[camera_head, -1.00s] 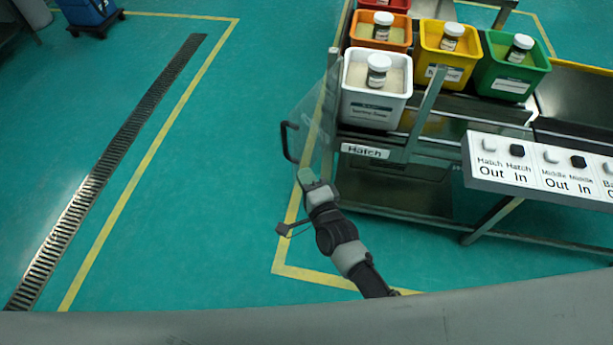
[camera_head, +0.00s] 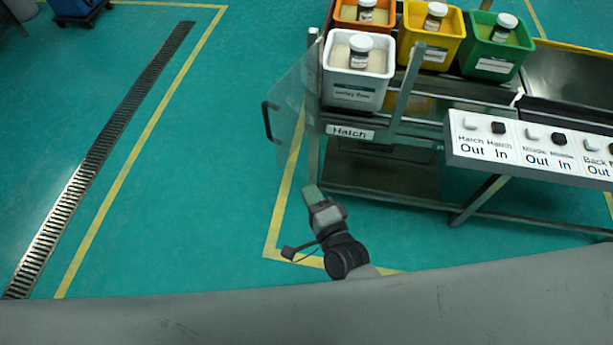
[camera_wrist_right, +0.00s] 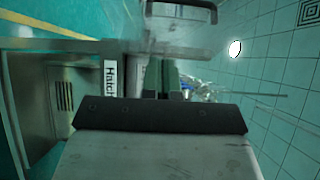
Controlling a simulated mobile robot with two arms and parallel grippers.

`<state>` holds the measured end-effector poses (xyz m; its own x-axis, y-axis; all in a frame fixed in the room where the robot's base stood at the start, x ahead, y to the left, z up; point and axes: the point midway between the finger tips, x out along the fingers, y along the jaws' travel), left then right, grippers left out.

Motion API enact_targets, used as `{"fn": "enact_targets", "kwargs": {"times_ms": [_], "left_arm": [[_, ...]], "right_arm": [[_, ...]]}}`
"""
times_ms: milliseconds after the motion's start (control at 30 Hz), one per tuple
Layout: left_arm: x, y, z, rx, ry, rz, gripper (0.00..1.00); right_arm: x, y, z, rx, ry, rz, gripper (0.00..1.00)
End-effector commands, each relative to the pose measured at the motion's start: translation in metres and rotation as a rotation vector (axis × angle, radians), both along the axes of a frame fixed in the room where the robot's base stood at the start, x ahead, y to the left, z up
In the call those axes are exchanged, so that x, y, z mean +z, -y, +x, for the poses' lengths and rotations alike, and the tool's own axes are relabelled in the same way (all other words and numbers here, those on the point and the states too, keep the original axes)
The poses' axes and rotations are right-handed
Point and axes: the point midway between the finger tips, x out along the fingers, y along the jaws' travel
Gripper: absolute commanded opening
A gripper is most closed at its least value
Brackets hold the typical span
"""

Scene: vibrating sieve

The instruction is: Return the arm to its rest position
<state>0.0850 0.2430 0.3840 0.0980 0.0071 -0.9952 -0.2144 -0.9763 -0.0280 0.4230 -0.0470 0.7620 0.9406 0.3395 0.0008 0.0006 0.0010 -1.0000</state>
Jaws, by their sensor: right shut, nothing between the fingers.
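The fingers also show in the right wrist view (camera_wrist_right: 161,77). The clear hatch panel (camera_head: 291,103) stands swung out at the left of the frame, with its black handle (camera_head: 267,122) on the outer edge. My left gripper is in neither view.
White (camera_head: 356,92), yellow (camera_head: 432,52) and green (camera_head: 492,62) bins with jars stand on the frame. A white button panel (camera_head: 530,150) sits at the right. The "Hatch" label (camera_head: 350,132) is on the frame's left. The green floor (camera_head: 205,190) at the left is open.

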Motion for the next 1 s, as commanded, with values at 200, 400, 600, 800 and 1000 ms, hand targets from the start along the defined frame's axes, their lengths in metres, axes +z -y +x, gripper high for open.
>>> {"fn": "enact_targets", "kwargs": {"times_ms": [200,400,600,800,1000], "left_arm": [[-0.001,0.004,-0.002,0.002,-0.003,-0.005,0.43],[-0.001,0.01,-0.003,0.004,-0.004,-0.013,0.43],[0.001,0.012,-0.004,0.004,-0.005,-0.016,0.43],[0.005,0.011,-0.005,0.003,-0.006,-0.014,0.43],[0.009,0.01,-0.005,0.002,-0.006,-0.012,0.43]], "right_arm": [[0.0,0.003,-0.017,0.001,0.0,0.0,0.0],[-0.001,0.003,-0.019,0.001,-0.002,-0.004,0.0],[-0.06,0.014,-0.029,0.027,-0.09,-0.224,0.0],[-0.19,0.055,-0.083,0.177,-0.304,-0.725,0.0],[-0.295,0.113,-0.179,0.466,-0.523,-1.159,0.0]]}}
